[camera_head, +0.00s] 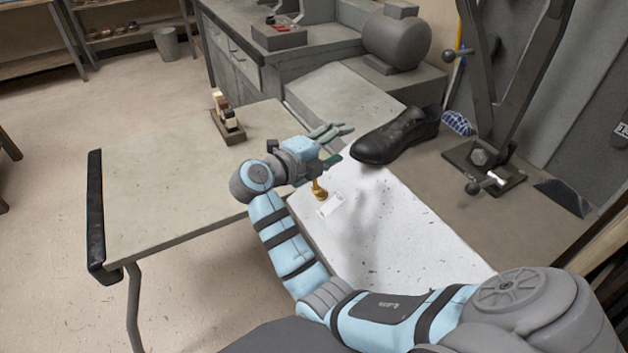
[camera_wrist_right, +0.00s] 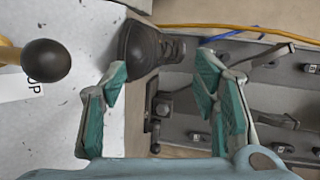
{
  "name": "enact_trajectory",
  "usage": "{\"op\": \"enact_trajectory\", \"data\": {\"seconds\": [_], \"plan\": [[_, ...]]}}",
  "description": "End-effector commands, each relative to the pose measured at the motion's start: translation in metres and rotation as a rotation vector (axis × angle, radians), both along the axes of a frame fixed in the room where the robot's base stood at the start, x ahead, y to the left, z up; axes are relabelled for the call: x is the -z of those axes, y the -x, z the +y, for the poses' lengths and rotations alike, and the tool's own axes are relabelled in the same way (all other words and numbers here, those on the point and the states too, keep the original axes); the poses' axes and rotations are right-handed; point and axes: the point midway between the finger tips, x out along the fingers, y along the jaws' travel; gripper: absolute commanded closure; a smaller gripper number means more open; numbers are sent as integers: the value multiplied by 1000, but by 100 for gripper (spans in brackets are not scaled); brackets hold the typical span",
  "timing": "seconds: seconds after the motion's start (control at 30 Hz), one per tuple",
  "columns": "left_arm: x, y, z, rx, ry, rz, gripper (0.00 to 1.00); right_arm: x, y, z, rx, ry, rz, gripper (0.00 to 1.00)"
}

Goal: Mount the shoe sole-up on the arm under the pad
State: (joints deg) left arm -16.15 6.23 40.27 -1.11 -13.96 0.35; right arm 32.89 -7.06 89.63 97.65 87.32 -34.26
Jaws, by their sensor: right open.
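A black leather shoe (camera_head: 397,135) lies beyond the white board (camera_head: 425,240), its toe pointing left and its opening facing up. Its dark toe end (camera_wrist_right: 138,48) shows in the right wrist view, beyond the fingers. My right gripper (camera_head: 342,146) is open and empty, close to the left of the toe. Its teal-padded fingers (camera_wrist_right: 160,85) are spread, with nothing between them. The dark machine (camera_head: 487,85) with ball-ended levers stands at the right. I cannot clearly make out its arm and pad. My left gripper is out of view.
A brass handle (camera_head: 319,190) and a tag (camera_head: 331,205) sit at the board's left side. A grey table (camera_head: 160,190) at left holds a small wooden block with pegs (camera_head: 227,120). A motor (camera_head: 397,42) stands on the back bench.

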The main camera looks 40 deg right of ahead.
Motion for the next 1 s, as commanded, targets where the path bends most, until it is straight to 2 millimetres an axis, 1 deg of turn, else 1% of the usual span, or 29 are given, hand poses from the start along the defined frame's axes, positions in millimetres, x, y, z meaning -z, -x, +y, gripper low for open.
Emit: {"op": "enact_trajectory", "data": {"seconds": [0.03, 0.1, 0.17, 0.27, 0.5, 0.57, 0.7, 0.83, 1.0], "plan": [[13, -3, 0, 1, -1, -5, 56, 17, 2, 5, 23, -77, 3, 45], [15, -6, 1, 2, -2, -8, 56, 24, 5, 9, 41, -144, 12, 45], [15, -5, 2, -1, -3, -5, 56, 25, 6, 8, 45, -163, 15, 45], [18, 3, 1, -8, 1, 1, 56, 28, 4, -1, 48, -162, 17, 45], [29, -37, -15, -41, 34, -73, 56, 44, -1, -37, 49, -158, 17, 45], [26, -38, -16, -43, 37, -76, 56, 45, -2, -47, 50, -158, 20, 45], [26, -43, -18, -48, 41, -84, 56, 51, -5, -66, 48, -157, 20, 45], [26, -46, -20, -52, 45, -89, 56, 55, -7, -77, 47, -158, 19, 45], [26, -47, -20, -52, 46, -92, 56, 56, -8, -82, 46, -160, 19, 45]]}}
